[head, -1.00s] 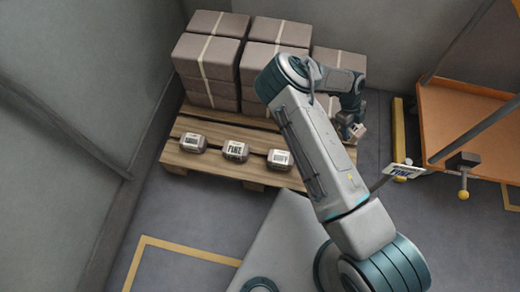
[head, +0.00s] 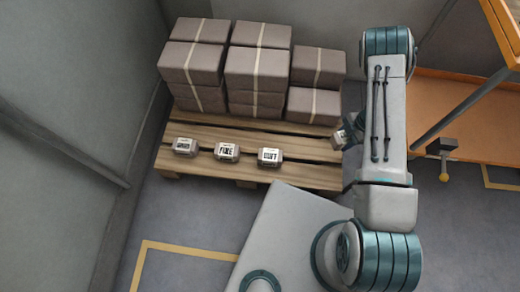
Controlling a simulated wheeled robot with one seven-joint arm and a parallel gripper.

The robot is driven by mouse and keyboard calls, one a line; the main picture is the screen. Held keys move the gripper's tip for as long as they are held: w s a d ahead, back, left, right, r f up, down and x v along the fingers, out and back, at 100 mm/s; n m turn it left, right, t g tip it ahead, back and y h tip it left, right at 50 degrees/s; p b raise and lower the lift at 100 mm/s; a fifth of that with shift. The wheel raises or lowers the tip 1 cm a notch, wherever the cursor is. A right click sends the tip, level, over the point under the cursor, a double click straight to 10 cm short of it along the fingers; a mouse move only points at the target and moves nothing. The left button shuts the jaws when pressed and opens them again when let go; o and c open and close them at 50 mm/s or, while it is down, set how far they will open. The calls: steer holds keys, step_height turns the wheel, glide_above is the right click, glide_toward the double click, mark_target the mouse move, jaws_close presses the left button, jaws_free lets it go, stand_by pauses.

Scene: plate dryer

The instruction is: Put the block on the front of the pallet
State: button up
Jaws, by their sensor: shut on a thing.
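The wooden pallet (head: 218,176) lies on the floor with stacked boxes at its back. On its bare front part several small labelled blocks stand in a row: the left one (head: 186,147), a middle one (head: 227,152) and a right one (head: 270,157). My gripper (head: 344,131) is shut on another small block (head: 339,138) at the pallet's right side. My arm hides most of the gripper and part of that block. I cannot tell whether the held block touches the pallet.
Taped brown boxes (head: 257,67) are stacked high at the back of the pallet. An orange shelf (head: 447,118) with grey posts stands to the right. A wall closes off the left. The pallet's front right boards (head: 312,176) are clear.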

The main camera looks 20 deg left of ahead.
steer(key=b, duration=0.4)
glide_above(308, 166)
steer(key=d, duration=0.1)
steer(key=f, duration=0.7)
steer(key=shift+w+f, duration=0.1)
steer(key=shift+w, duration=0.2)
steer(key=shift+f+b, duration=1.15)
steer(key=shift+f, duration=0.7)
steer(key=shift+f, duration=0.1)
steer(key=o, duration=1.4)
steer(key=shift+o, duration=0.2)
